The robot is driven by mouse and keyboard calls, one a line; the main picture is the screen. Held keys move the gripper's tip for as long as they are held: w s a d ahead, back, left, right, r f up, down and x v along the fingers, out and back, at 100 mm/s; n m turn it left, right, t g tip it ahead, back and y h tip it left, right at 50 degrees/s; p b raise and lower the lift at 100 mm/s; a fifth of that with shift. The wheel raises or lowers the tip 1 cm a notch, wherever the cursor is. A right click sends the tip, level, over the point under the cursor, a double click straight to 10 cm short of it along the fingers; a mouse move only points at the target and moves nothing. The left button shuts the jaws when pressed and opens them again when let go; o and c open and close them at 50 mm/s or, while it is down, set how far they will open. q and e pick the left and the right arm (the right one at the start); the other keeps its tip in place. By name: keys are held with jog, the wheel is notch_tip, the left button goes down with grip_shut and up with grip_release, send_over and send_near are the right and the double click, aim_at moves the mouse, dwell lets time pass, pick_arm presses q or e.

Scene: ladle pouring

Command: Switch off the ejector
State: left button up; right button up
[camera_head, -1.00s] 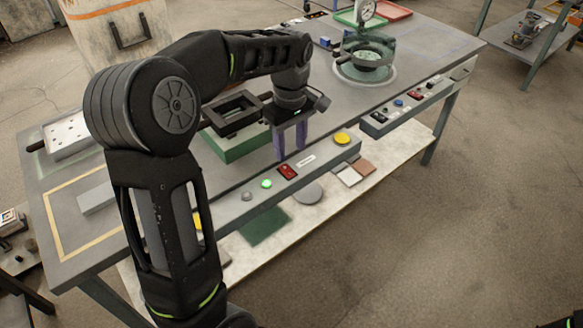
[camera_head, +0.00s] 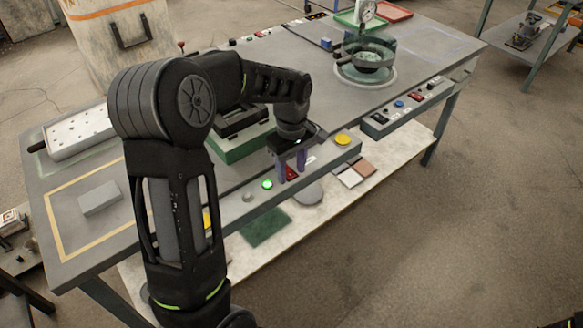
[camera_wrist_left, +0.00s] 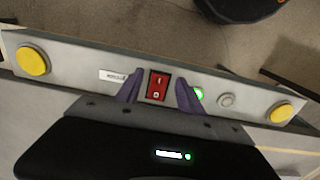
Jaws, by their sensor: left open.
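The likely ejector switch is a red rocker switch (camera_wrist_left: 158,86) in a black frame on the grey front panel (camera_wrist_left: 70,66), beside a small label. In the head view, the red switch (camera_head: 292,173) is partly hidden behind my fingers. My left gripper (camera_head: 291,162) is open, with its purple fingers pointing down at the panel. In the wrist view, the fingertips of my left gripper (camera_wrist_left: 159,90) stand on either side of the switch, with nothing held between them. I cannot tell whether they touch the panel.
A lit green button (camera_head: 267,184) and a grey button (camera_head: 248,197) lie left of the switch. A yellow button (camera_head: 342,139) lies right. A green-based fixture (camera_head: 238,149) stands behind my gripper. A second panel (camera_head: 410,103) and a glass vessel (camera_head: 366,62) are farther right.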

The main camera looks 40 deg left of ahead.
pick_arm(q)
jog(key=shift+c, duration=0.5)
grip_shut()
jog(key=h+p, duration=0.2)
jog(key=p, duration=0.1)
jog(key=shift+a+r+g, duration=0.35)
jog(key=shift+g, duration=0.05)
jog(key=shift+w+f+h+p, duration=0.1)
jog(key=shift+f+h+p, duration=0.05)
jog(key=shift+h+p, duration=0.25)
jog(key=shift+o, duration=0.5)
grip_release()
